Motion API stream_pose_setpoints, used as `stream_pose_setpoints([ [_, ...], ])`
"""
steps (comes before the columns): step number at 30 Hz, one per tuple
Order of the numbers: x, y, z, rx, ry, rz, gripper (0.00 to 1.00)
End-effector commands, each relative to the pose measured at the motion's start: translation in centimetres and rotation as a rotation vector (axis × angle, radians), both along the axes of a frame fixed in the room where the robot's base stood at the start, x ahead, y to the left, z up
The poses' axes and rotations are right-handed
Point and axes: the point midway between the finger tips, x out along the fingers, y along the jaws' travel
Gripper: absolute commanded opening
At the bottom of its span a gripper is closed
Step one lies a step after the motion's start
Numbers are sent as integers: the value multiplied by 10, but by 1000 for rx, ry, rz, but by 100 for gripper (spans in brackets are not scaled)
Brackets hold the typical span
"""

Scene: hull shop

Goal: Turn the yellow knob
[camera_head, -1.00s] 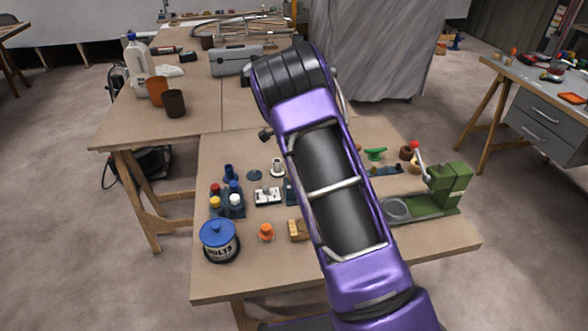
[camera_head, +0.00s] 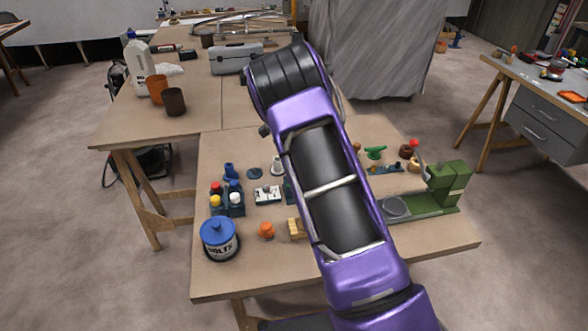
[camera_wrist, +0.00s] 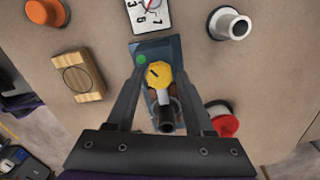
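The yellow knob (camera_wrist: 158,75) shows in the wrist view, with a dark pointer mark on its face. It sits on a blue-grey base plate (camera_wrist: 147,47) that also carries a small green button (camera_wrist: 141,59). A dark cylindrical part (camera_wrist: 166,118) shows just below the knob in the picture, between my fingers. My gripper (camera_wrist: 160,73) is open, one finger to each side of the knob. I cannot tell whether either finger touches it. In the head view my purple arm hides the knob and the gripper.
Near the knob are an orange knob (camera_wrist: 45,12), a wooden block (camera_wrist: 78,76), a white dial plate (camera_wrist: 148,14), a white post (camera_wrist: 230,24) and a red part (camera_wrist: 222,120). A blue tin (camera_head: 219,240) and a green press (camera_head: 440,190) stand on the workbench (camera_head: 240,282).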

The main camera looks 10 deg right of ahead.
Motion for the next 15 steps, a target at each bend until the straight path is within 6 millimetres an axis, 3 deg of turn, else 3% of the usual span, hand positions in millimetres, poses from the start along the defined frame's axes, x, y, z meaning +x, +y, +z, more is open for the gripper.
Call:
stream_pose_setpoints([
  [3, 0, 0, 0, 0, 1, 0, 72],
  [11, -1, 0, 0, 1, 2, 1, 72],
  [15, 0, 0, 9, 0, 1, 2, 72],
])
